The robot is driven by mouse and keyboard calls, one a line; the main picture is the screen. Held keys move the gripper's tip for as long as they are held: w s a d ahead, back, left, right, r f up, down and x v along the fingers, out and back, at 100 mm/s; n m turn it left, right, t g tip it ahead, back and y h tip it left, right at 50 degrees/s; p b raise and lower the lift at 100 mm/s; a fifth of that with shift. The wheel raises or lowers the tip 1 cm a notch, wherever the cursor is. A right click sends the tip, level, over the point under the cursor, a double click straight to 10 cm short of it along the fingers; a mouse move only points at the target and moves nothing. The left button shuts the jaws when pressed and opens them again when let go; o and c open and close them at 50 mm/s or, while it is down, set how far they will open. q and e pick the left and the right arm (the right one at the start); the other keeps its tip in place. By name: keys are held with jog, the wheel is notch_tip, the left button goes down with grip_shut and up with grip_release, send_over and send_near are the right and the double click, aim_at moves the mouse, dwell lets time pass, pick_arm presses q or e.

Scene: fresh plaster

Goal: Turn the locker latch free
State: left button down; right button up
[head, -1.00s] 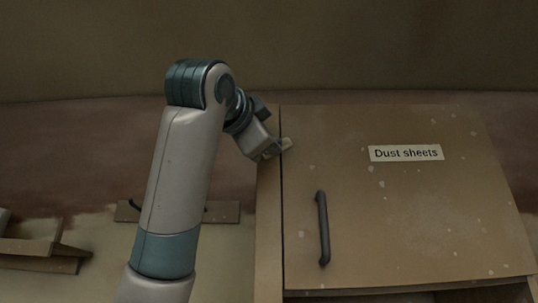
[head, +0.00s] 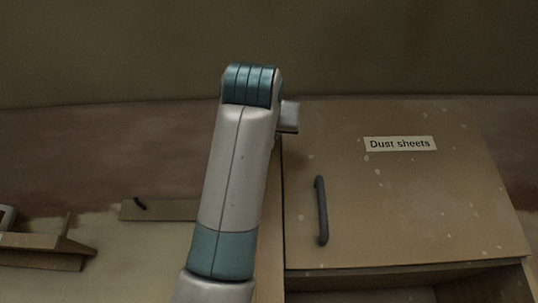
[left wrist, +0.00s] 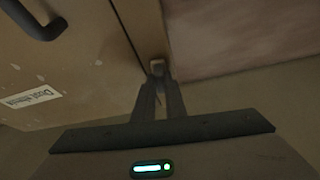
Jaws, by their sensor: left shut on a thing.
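The locker door (head: 405,205) is a tan, paint-flecked panel labelled "Dust sheets" (head: 400,143), with a dark bar handle (head: 321,210) near its left edge. The handle and label (left wrist: 32,98) also show in the left wrist view. In the left wrist view, my left gripper (left wrist: 158,78) is shut on a small piece at the door's edge, which I take for the latch (left wrist: 157,65). Little of the latch shows between the fingertips, and its turn angle cannot be told. In the head view my own arm hides the fingertips and latch. My right gripper is not in view.
A low wooden board with a dark hook (head: 165,210) lies left of my arm. Wooden pieces (head: 45,250) sit at the far left. An open space shows below the locker door. The wall (head: 100,50) behind is plain.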

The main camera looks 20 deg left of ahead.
pick_arm(q)
jog(key=shift+f+n+y, duration=0.1)
jog(key=shift+n+y, duration=0.5)
jog(key=shift+n, duration=0.5)
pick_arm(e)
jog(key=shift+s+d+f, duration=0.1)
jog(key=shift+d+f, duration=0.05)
pick_arm(q)
jog(key=c, duration=1.8)
grip_release()
jog(key=shift+s, duration=0.1)
